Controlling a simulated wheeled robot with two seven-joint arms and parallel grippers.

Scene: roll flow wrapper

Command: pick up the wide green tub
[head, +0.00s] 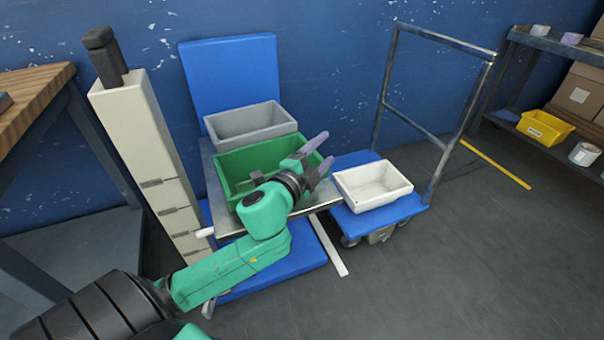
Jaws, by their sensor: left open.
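The wide green tub (235,161) sits on a metal tray surface (213,172), in front of a grey tub. My left gripper (322,155) is open and empty, with its two purple-grey fingers over the tub's right end. My left wrist and forearm cross in front of the tub and hide part of its front and right side. I cannot tell whether the fingers touch the rim. My right gripper does not show.
A grey tub (250,122) stands right behind the green one. A white tub (372,184) sits on a blue cart (398,212) with a tall metal handle to the right. A beige column (150,150) stands close on the left. Floor at the lower right is clear.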

